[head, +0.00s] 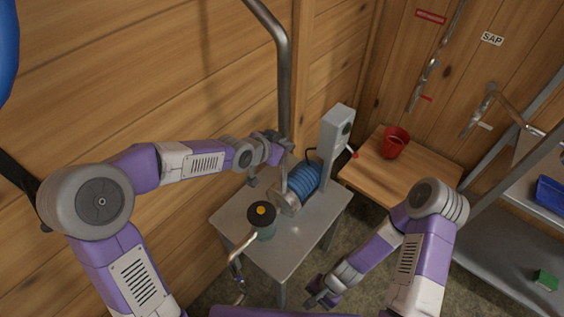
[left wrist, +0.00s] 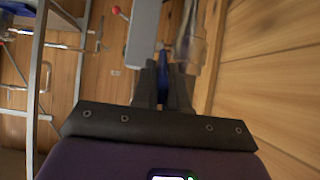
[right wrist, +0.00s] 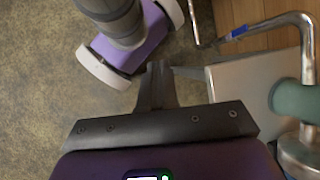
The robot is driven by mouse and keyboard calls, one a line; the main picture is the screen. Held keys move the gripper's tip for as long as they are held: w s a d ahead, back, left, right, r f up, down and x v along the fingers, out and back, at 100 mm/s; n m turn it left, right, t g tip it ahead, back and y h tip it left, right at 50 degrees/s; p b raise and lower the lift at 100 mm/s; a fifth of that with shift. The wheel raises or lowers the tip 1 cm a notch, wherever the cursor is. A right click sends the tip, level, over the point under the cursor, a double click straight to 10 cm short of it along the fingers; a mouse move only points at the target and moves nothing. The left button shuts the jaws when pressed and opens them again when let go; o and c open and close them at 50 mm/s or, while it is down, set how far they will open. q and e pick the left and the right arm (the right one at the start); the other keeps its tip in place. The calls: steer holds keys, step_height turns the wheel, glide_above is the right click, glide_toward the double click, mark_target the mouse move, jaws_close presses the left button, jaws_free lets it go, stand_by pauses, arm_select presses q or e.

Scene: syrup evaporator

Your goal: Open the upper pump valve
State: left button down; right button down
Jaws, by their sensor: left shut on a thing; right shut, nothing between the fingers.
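The steel pipe (head: 284,75) rises along the wooden wall above the pump (head: 302,182), which has a blue ribbed motor. My left gripper (head: 286,146) is at this pipe, above the pump. In the left wrist view its fingers (left wrist: 163,72) are shut on a small blue handle (left wrist: 163,62) beside the blurred pipe (left wrist: 188,42). The valve body and the handle's exact angle are mostly hidden. My right gripper (head: 314,300) is low, in front of the table, shut and empty. Its fingers also show in the right wrist view (right wrist: 160,78).
The pump stands on a grey metal table (head: 325,208) with a grey control box (head: 336,130). A lower bent pipe carries another blue handle (right wrist: 238,31). A red bucket (head: 395,142) sits on a wooden table (head: 432,167). Metal shelving (head: 500,265) stands at right.

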steer(key=s+a+r+m+g+y, duration=0.1)
steer(key=a+r+m+y, duration=0.15)
steer(key=a, duration=0.25)
steer(key=s+a+r+m+g+y, duration=0.1)
steer(key=s+a+r+m+y, duration=0.1)
steer(key=a+m+y, duration=0.25)
steer(key=w+a+r+m+t+y, duration=0.2)
steer(key=w+a+r+m+y, duration=0.25)
steer(key=a+r+y, duration=0.2)
steer(key=w+r+m+t+y, duration=0.3)
steer(key=w+r+m+t, duration=0.6)
steer(key=w+t, duration=0.3)
steer(key=w+d+r+m+t+h, duration=0.2)
steer(key=w+d+m+t+h, duration=0.55)
steer(key=m+t+h, duration=0.55)
steer(key=w+a+r+t+y, duration=0.1)
steer(key=w+a+r, duration=0.1)
steer(key=w+r, duration=0.6)
steer(key=shift+w+a+r+y, duration=0.2)
steer(key=shift+w+y, duration=0.15)
steer(key=shift+w, duration=0.25)
steer(key=shift+n, duration=0.25)
